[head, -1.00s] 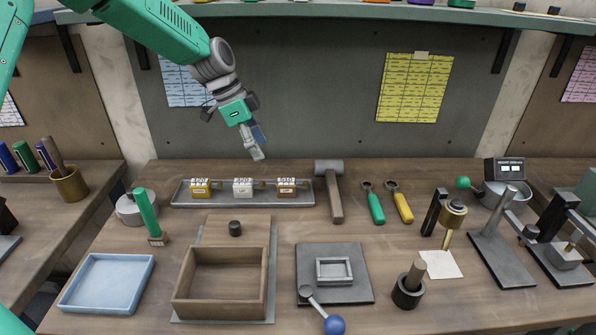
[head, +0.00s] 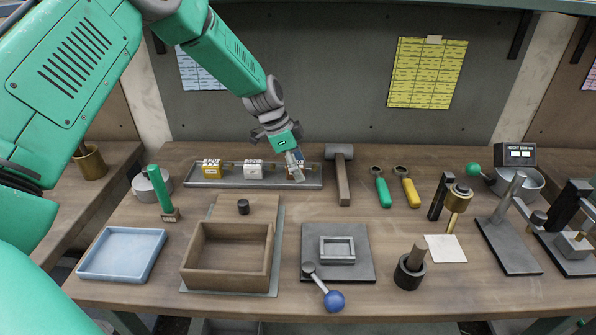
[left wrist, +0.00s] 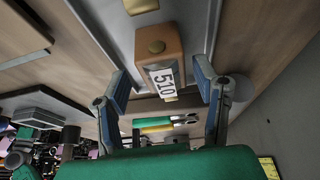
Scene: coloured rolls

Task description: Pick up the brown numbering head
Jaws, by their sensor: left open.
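In the head view the gripper (head: 297,173) hangs over the tray's right end. A yellow numbering head (head: 211,169) and a white one (head: 253,170) stand to its left. My right gripper is out of view.
A hammer (head: 342,185) lies close to the tray's right end, with a green-handled tool (head: 383,192) and a yellow-handled tool (head: 411,192) beyond. A wooden box (head: 226,283) and a dark plate (head: 314,268) lie in front.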

